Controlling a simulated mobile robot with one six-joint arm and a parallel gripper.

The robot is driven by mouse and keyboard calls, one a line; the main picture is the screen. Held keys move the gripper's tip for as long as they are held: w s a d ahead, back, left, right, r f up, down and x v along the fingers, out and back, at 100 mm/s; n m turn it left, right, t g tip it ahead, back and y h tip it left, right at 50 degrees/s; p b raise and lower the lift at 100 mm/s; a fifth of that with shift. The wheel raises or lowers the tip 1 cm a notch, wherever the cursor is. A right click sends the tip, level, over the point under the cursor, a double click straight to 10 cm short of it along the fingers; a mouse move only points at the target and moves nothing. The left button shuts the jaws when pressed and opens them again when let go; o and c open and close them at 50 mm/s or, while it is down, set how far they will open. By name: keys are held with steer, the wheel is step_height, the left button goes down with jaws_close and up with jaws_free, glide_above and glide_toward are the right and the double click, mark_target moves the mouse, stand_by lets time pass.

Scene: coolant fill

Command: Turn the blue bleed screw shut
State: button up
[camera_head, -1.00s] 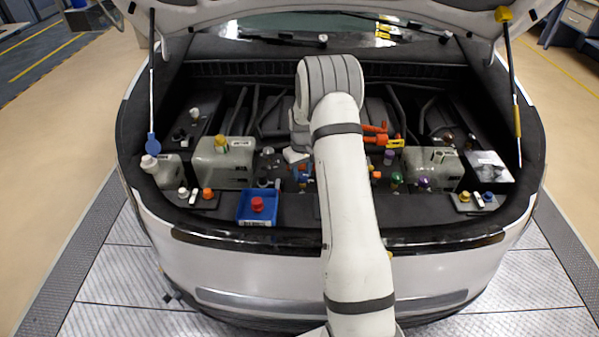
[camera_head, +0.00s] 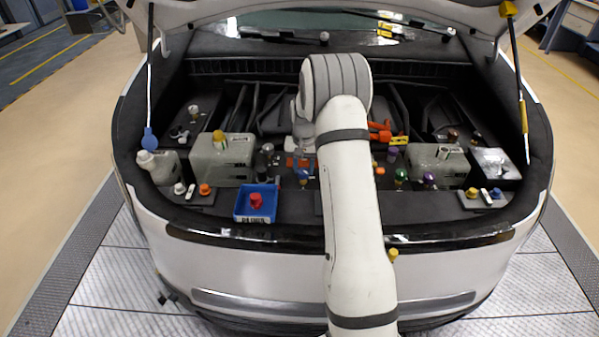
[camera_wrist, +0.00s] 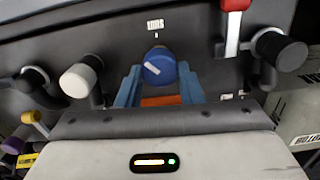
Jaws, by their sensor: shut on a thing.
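In the wrist view the blue bleed screw (camera_wrist: 158,66) is a round blue knob with a white line across its face, slanted. My gripper (camera_wrist: 159,78) has a blue finger on each side of it and is shut on it. An orange part shows between the fingers below the knob. In the head view my gripper (camera_head: 302,158) is low over the middle of the engine bay, partly hidden by my arm. I cannot surely pick out the bleed screw there.
In the wrist view a red-handled lever (camera_wrist: 233,30) and a black knob (camera_wrist: 280,52) stand to the right, a white-capped knob (camera_wrist: 79,80) to the left. In the head view a blue tray (camera_head: 241,217) holds a red cap (camera_head: 256,200). A grey tank (camera_head: 205,165) is behind it.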

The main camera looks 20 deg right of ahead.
mark_target(303, 170)
steer(key=m+b, duration=0.2)
steer(key=m, duration=0.3)
steer(key=shift+a, duration=0.15)
steer(key=shift+m+b, duration=0.5)
steer(key=shift+m, duration=1.1)
steer(key=shift+r, duration=0.15)
steer(key=o, duration=0.9)
steer(key=shift+w+a, duration=0.1)
steer(key=shift+c, duration=0.2)
steer(key=shift+o, duration=0.5)
step_height(303, 170, up, 7)
steer(key=shift+f+b, duration=0.1)
steer(key=shift+b, duration=0.25)
steer(key=shift+r, duration=0.45)
